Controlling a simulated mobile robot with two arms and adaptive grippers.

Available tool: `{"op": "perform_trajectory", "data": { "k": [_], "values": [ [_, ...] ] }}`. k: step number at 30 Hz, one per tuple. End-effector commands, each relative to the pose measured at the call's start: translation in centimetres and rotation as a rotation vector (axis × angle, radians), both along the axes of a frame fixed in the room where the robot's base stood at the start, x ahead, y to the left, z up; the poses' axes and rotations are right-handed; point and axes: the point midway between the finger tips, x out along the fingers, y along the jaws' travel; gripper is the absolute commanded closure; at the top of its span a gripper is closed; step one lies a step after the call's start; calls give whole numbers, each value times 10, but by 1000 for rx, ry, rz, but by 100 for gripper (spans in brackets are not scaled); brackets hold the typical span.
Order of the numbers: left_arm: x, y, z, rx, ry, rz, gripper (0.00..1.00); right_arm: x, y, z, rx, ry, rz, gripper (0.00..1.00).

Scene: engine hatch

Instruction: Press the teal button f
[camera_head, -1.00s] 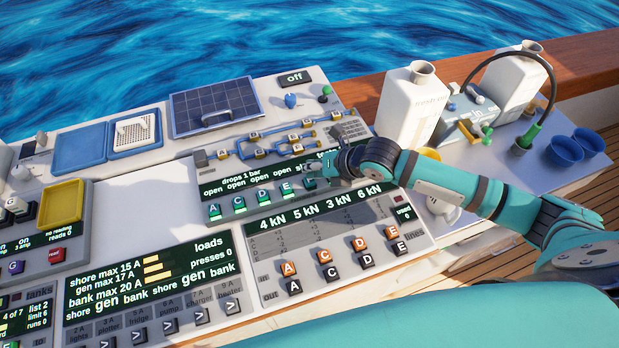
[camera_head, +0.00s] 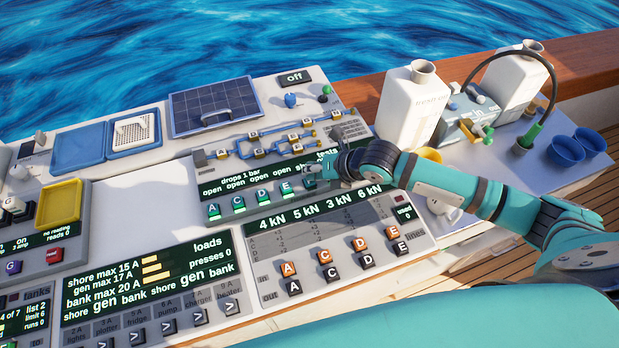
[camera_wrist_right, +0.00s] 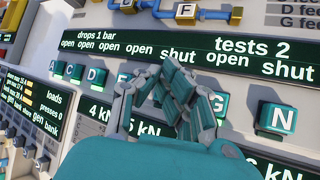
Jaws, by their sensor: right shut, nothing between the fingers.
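A row of teal lettered buttons stands below a dark green display (camera_head: 262,174) on the panel; A (camera_head: 214,212), C (camera_head: 239,204), D (camera_head: 263,197) and E (camera_head: 287,188) show left of my right gripper (camera_head: 310,181). In the right wrist view the gripper (camera_wrist_right: 188,100) is shut and empty, its fingers in front of the row between E (camera_wrist_right: 125,78) and a partly covered teal button (camera_wrist_right: 221,104). Button N (camera_wrist_right: 277,118) stands further right. Teal button F is not seen, apparently hidden behind the fingers; I cannot tell whether they touch it. My left gripper is out of view.
The display reads "tests 2" in the right wrist view. Blue pipes (camera_head: 262,140) with lettered yellow valves lie above it. A lower panel has orange and black lettered buttons (camera_head: 325,257). White bottles (camera_head: 408,108) and blue cups (camera_head: 566,150) stand at the right.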

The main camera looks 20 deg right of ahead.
Motion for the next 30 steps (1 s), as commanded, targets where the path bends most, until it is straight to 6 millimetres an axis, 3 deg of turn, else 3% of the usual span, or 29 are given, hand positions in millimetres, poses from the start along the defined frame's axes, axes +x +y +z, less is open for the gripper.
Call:
{"op": "perform_trajectory", "data": {
  "k": [21,30],
  "values": [
    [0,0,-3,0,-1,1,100,-1,0,-6,-1,4,0,100],
    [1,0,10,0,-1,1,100,-1,0,9,-1,2,1,100]
  ]
}}
